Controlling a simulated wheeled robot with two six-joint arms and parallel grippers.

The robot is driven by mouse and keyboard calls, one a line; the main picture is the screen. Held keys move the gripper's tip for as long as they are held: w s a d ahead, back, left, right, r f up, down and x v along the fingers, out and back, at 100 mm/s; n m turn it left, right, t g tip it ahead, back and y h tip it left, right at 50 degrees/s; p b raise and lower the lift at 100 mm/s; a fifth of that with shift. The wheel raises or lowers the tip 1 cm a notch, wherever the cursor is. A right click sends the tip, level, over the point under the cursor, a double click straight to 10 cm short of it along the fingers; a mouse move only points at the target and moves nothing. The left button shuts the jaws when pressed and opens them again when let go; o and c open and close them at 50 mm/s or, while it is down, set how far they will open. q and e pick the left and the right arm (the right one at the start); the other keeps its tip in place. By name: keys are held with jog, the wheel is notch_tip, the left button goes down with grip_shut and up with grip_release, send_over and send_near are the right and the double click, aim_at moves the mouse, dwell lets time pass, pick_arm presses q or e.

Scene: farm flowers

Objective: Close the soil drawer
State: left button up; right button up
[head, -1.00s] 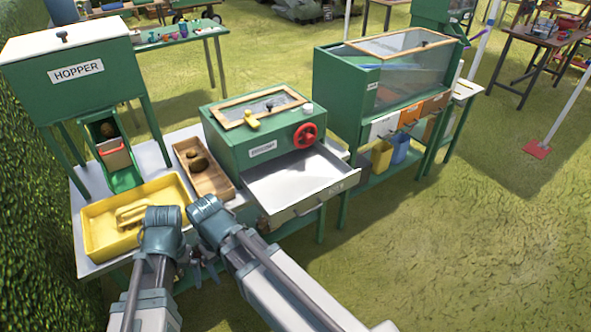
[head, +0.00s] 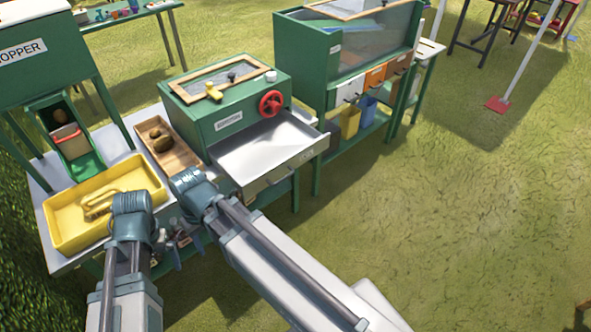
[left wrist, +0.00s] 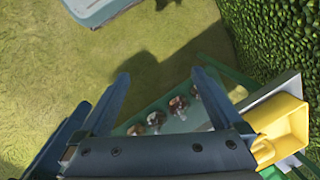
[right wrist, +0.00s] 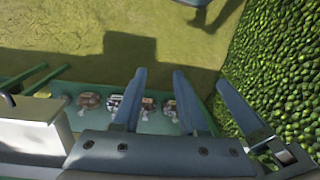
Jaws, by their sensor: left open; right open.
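The soil drawer (head: 265,158) is a pale metal tray pulled well out of the green box (head: 225,118) with the red wheel (head: 271,104). Its front (head: 285,177) with a handle faces down and right in the head view, and its inside looks empty. My left gripper (left wrist: 163,90) is open and empty in the left wrist view. My right gripper (right wrist: 161,82) is open and empty in the right wrist view, with a pale handled front, apparently the drawer's, at left. In the head view both grippers are mostly hidden by my arms, below and left of the drawer.
A yellow tray (head: 68,239) and a wooden tray (head: 180,158) with brown lumps stand left of the drawer. A lower shelf (right wrist: 171,125) holds several small items. A green cabinet (head: 300,65) stands at right.

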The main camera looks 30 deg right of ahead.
jog(key=w+d+f+m+y+b, duration=0.1)
jog(key=d+f+b, duration=0.1)
jog(key=w+d+f+m+t+y+b, duration=0.1)
jog(key=d+f+b, duration=0.1)
jog(key=f+b, duration=0.1)
jog(key=w+d+f+m+y+b, duration=0.1)
jog(key=w+d+f+y+b, duration=0.1)
jog(key=shift+f+m+t+b, duration=0.3)
jog(key=shift+m+t+b, duration=0.1)
grip_shut()
jog(key=m+t+h+b, duration=0.2)
jog(key=m+t+b, duration=1.35)
jog(key=b, duration=0.65)
send_near(295, 163)
pick_arm(q)
jog(key=s+f, duration=0.2)
jog(key=f, duration=1.3)
jog(key=s+d+f, duration=0.1)
jog(key=s+f, duration=0.1)
jog(key=f, duration=1.4)
jog(key=shift+d+n, duration=0.2)
jog(key=shift+n, duration=0.2)
pick_arm(e)
jog(key=shift+n+t, duration=0.25)
jog(key=shift+t, duration=0.2)
jog(key=w, duration=0.4)
jog(key=w+a, duration=0.1)
jog(key=w, duration=0.1)
jog(key=shift+w+f, duration=0.35)
jog(key=shift+w, duration=0.05)
